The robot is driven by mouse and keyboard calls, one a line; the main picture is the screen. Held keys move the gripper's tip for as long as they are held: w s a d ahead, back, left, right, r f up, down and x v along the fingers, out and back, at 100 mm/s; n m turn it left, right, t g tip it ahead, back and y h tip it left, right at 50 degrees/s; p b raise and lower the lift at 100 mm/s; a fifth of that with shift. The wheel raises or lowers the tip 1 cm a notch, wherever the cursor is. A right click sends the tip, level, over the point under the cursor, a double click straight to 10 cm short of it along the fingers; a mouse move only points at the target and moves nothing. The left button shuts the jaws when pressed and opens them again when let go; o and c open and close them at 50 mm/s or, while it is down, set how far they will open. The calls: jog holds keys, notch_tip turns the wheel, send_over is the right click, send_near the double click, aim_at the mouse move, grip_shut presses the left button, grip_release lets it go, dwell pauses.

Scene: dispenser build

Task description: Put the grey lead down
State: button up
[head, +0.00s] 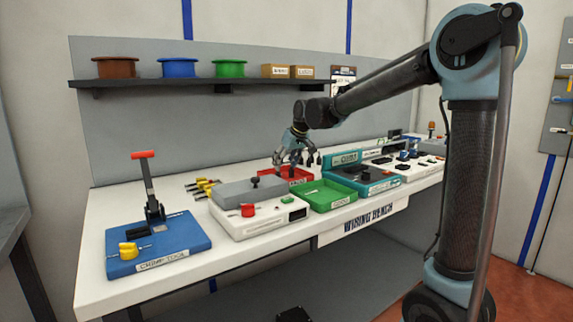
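My gripper (293,160) points down at the middle of the bench, over or just behind the red tray (303,174). Its fingers are small and dark here, and I cannot tell whether they are open or shut on something. I cannot make out a grey lead, either in the gripper or in the red tray. Part of the red tray is hidden behind my gripper and the neighbouring things. Several yellow-ended pieces (204,187) lie on the bench to the left of the gripper; I cannot tell whether they are leads.
A grey-topped white device (258,219) with a red knob stands before the gripper. The green tray (322,197) is beside it, with a teal device (363,178) to the right. A blue crimp tool (158,244) with an upright lever stands left. A shelf (200,83) holds spools.

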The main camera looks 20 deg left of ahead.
jog(key=o, duration=0.4)
jog(key=v, duration=1.2)
jog(key=s+d+f+m+h, duration=0.1)
jog(key=s+d+f, duration=0.2)
jog(key=d, duration=0.6)
jog(key=s+d+f+m+h, duration=0.1)
jog(key=s+d+f+m, duration=0.1)
jog(key=d, duration=0.6)
jog(key=s+d+f+m, duration=0.1)
jog(key=s+d+f, duration=0.4)
jog(key=d, duration=0.4)
jog(key=shift+d+f+m+h, duration=0.3)
jog(key=shift+f+h, duration=0.1)
jog(key=shift+f, duration=0.3)
jog(key=s+d+f+m, duration=0.1)
jog(key=s+d+f, duration=0.4)
jog(key=s+f, duration=0.1)
jog(key=s+d+f+m+g+h, duration=0.1)
jog(key=s+d+f+m, duration=0.1)
jog(key=s+d+f, duration=0.3)
jog(key=s+d+f+m+g+h, duration=0.1)
jog(key=s+d+f+m, duration=0.1)
jog(key=s+d+f, duration=0.3)
jog(key=shift+s+d+f, duration=0.2)
jog(key=shift+s+f, duration=0.45)
jog(key=shift+s+d+f, duration=0.15)
jog(key=shift+s+f, duration=0.45)
